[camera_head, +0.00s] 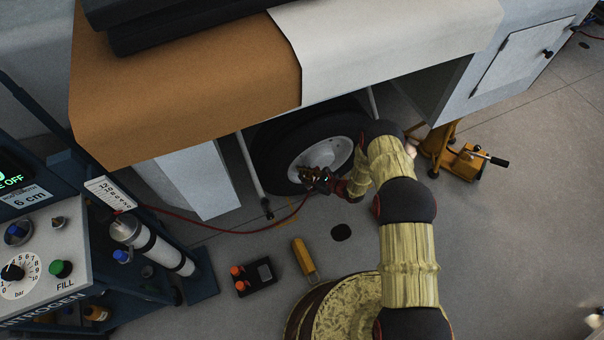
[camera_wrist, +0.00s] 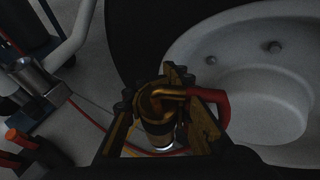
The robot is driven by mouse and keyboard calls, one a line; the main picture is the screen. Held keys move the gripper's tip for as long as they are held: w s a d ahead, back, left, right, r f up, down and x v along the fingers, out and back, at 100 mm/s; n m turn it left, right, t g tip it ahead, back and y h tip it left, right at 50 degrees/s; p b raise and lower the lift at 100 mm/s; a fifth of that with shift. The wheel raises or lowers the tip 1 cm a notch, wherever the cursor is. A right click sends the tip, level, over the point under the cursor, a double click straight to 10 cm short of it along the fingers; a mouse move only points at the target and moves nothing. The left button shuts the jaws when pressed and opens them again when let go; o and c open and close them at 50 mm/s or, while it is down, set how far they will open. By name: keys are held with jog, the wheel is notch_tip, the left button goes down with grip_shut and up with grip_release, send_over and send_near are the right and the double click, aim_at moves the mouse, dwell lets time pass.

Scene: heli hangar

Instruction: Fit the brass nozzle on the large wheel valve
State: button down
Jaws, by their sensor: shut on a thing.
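The large wheel, with a black tyre (camera_head: 272,158) and white rim (camera_head: 335,152), stands under the body overhang in the head view. My gripper (camera_head: 318,178) is in front of the lower part of the rim. In the wrist view my gripper (camera_wrist: 160,112) is shut on the brass nozzle (camera_wrist: 158,106), a short cylinder with a bent brass pipe and a red part (camera_wrist: 222,104) at its right. The rim (camera_wrist: 235,60), with bolt heads, fills the right of that view, apart from the nozzle. I cannot make out the valve; the gripper and nozzle may hide it.
A red hose (camera_head: 225,232) runs from the nitrogen cart (camera_head: 65,245) at left towards the wheel. A thin grey post (camera_head: 252,172) stands just left of the tyre. An orange jack (camera_head: 460,160) stands at right. A black box (camera_head: 256,277) and yellow tool (camera_head: 304,257) lie on the floor.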

aim_at(311, 177)
jog(key=shift+w+f, duration=0.1)
jog(key=shift+f, duration=0.4)
dwell(0.8)
jog(key=c, duration=1.8)
grip_release()
jog(key=shift+f, duration=0.1)
jog(key=shift+p+v, duration=0.95)
jog(key=shift+v, duration=1.5)
jog(key=shift+p+v, duration=1)
jog(key=shift+v, duration=2.1)
